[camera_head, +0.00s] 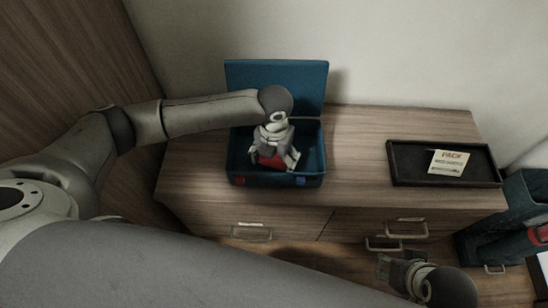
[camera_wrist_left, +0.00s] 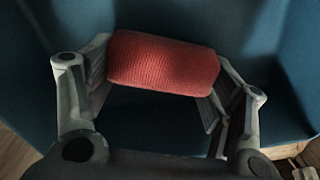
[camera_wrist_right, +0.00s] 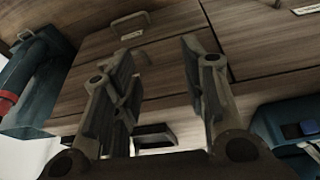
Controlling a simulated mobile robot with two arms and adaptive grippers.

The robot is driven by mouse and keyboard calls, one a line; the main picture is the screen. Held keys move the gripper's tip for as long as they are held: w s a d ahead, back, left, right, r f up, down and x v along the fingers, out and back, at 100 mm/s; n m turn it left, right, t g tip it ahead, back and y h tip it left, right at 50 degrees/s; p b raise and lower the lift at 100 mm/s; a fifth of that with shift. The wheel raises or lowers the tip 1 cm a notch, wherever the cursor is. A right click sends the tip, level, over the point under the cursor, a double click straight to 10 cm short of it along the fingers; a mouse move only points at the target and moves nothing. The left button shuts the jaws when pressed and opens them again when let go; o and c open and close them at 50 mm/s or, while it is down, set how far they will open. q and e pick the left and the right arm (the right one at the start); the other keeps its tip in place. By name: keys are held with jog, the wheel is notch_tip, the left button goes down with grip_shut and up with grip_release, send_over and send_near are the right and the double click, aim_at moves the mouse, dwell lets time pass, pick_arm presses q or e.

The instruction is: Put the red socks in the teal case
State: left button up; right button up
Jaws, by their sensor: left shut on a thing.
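The teal case (camera_head: 317,155) stands open on the dresser top, its lid raised against the wall side. My left gripper (camera_head: 271,161) reaches down inside the case. It is shut on the red socks (camera_wrist_left: 163,65), a rolled knit bundle held across between both fingers. The socks show partly in the head view (camera_head: 268,161), below the gripper. In the left wrist view, teal case walls (camera_wrist_left: 265,25) surround the bundle; whether it touches the case floor is hard to tell. My right gripper (camera_wrist_right: 158,75) is open and empty, in front of the drawers.
A black tray (camera_head: 398,175) with a small printed card (camera_head: 449,162) lies on the dresser (camera_head: 365,125) to the right. Drawer handles (camera_head: 398,237) stick out of the front. A dark teal container (camera_head: 495,225) holding something red (camera_head: 538,235) stands at lower right.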

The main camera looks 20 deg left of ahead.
aim_at(274, 159)
pick_arm(q)
jog(key=o, duration=0.9)
jog(key=shift+f, duration=0.1)
notch_tip(274, 159, up, 5)
jog(key=shift+r+p, duration=0.2)
jog(key=shift+p, duration=0.75)
notch_tip(274, 159, up, 6)
jog(key=shift+f+p, duration=0.2)
jog(key=shift+p, duration=0.55)
jog(key=shift+r, duration=0.65)
pick_arm(e)
jog(key=x, duration=0.8)
jog(key=shift+s+g, duration=0.3)
jog(key=shift+s, duration=0.1)
pick_arm(q)
jog(key=shift+s, duration=0.1)
pick_arm(e)
jog(key=shift+s+a+f, duration=0.1)
jog(key=shift+a+f, duration=0.05)
